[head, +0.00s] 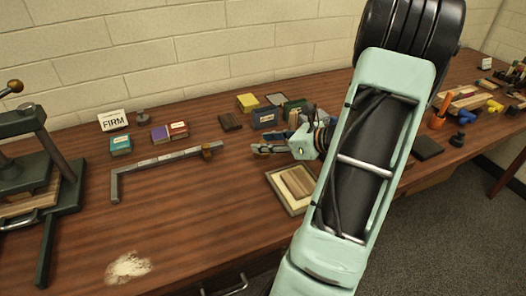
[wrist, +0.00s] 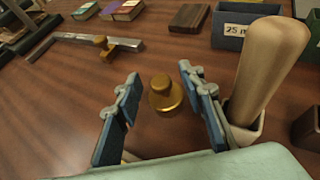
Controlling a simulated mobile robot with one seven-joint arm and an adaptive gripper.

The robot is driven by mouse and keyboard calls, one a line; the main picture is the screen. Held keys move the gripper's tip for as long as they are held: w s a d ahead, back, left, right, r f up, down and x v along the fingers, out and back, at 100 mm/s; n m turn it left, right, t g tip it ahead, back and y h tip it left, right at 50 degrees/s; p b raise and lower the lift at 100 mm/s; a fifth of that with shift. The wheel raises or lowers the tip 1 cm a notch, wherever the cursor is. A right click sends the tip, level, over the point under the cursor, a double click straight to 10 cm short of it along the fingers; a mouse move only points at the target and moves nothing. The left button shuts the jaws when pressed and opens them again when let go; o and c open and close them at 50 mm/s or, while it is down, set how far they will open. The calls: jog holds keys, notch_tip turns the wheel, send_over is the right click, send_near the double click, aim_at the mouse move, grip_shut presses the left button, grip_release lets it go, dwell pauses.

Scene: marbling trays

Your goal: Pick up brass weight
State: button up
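A brass weight (wrist: 165,95) with a round knob on top stands upright on the wooden table. In the wrist view it sits between the two blue-padded fingers of my gripper (wrist: 160,78), with gaps showing on both sides. My gripper is open and reaches low over the table from the right in the head view (head: 263,146). There the weight is small and partly hidden by the fingers.
A pale wooden handle (wrist: 270,65) rises close beside the right finger. A blue labelled box (wrist: 228,36) and a dark block (wrist: 190,18) stand beyond. A shallow framed tray (head: 278,180) lies near my arm.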

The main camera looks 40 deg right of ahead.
jog(key=shift+w+a+f, duration=0.15)
jog(key=shift+w+f, duration=0.15)
jog(key=shift+w, duration=0.15)
grip_shut()
jog(key=shift+r, duration=0.1)
